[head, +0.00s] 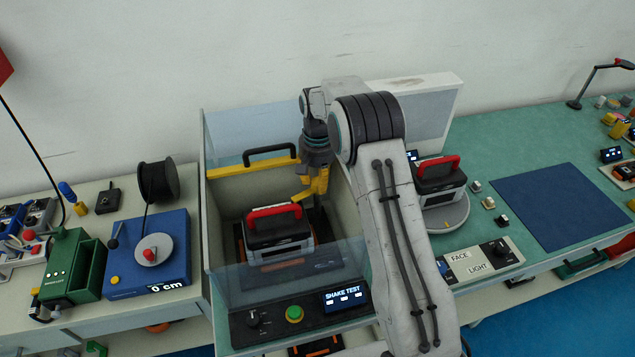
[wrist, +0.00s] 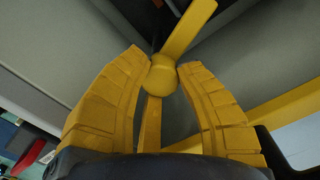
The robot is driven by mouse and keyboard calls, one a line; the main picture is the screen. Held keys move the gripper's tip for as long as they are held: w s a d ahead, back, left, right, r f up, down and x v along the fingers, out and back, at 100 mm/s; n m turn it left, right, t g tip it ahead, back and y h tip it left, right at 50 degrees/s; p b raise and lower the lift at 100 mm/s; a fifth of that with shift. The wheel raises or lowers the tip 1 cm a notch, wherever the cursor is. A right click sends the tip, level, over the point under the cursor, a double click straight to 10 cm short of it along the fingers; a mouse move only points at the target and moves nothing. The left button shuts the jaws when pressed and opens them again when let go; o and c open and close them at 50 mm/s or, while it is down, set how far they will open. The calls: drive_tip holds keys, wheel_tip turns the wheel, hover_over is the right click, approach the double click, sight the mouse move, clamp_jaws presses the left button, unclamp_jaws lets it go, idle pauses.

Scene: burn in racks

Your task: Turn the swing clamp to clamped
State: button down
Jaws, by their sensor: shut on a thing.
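The yellow swing clamp shows in the wrist view as a round knob (wrist: 159,76) with a flat bar running up to the right and another yellow strip below it. My gripper (wrist: 160,66) has yellow fingers shut on the knob from both sides. In the head view my gripper (head: 316,188) is inside the shake test box, behind and right of a device with a red handle (head: 277,232). The fingers and clamp are the same yellow there, so where the clamp arm points relative to the device is hard to tell.
The shake test box has clear panels (head: 245,130) and a yellow rail with a black handle (head: 268,152) at the back. Its front panel has a green button (head: 294,313). A second red-handled device (head: 438,178) stands right of my arm. A blue reel unit (head: 150,255) stands left.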

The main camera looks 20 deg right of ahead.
sight(317, 181)
drive_tip(key=shift+f, duration=0.1)
drive_tip(key=c, duration=0.8)
unclamp_jaws()
wheel_tip(317, 181, up, 12)
drive_tip(key=shift+r, duration=0.1)
idle(0.7)
